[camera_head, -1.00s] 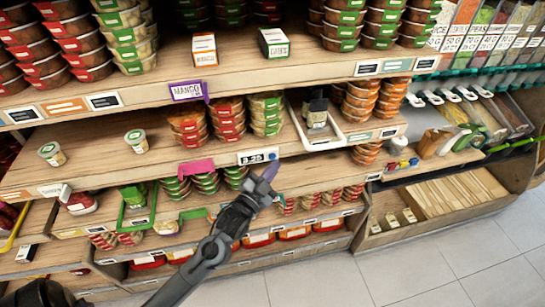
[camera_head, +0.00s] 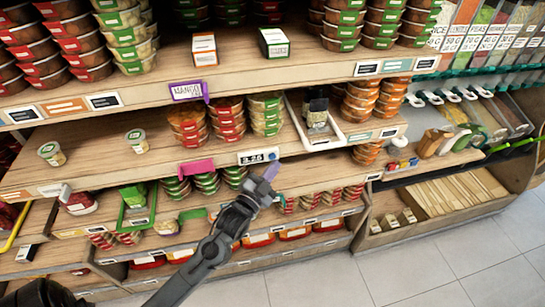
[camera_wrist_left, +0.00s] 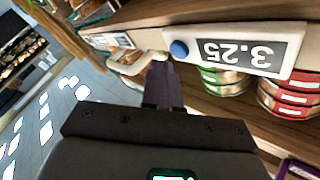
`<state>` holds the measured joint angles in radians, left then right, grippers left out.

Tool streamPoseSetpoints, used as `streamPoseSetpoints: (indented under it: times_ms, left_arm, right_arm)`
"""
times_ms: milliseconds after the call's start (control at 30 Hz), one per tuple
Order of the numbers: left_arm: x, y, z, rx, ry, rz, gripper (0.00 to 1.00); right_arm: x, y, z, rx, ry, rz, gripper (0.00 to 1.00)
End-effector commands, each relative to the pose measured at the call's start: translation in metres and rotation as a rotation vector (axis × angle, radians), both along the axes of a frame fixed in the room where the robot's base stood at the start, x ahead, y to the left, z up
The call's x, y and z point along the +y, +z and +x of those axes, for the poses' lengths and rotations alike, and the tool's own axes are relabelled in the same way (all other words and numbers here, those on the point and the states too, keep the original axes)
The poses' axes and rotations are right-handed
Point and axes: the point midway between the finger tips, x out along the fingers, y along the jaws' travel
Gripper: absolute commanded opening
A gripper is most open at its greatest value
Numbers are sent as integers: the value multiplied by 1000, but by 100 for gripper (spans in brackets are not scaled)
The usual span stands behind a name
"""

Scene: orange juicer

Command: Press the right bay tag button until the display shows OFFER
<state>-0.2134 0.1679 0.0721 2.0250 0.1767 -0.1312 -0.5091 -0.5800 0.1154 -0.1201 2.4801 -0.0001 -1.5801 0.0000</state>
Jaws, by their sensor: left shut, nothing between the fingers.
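The tag (camera_head: 258,156) is a white price tag with a black display on the middle shelf edge. It shows 3.25, which appears upside down on the tag in the left wrist view (camera_wrist_left: 284,61). Its round blue button (camera_head: 273,156) sits at the display's right end, and it also shows in the left wrist view (camera_wrist_left: 179,49). My left gripper (camera_head: 269,173) is shut and empty, with purple fingertips just below the button. In the left wrist view the fingertips (camera_wrist_left: 160,68) are beside the button, with a small gap in the picture. My right gripper is not in view.
A purple MANGO tag (camera_head: 187,91) hangs from the upper shelf and a pink tag (camera_head: 196,167) sits left of the display. Stacked tubs (camera_head: 227,120) line the shelf. Open floor (camera_head: 400,265) lies in front.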

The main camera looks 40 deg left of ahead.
Motion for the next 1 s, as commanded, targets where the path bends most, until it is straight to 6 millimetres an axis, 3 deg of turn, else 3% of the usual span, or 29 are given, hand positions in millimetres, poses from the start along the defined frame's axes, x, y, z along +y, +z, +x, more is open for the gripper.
streamPoseSetpoints:
  times_ms: [1000]
  left_arm:
    - [7, 0, 5, 0, 0, 0, 0]
  right_arm:
    - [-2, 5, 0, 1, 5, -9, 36]
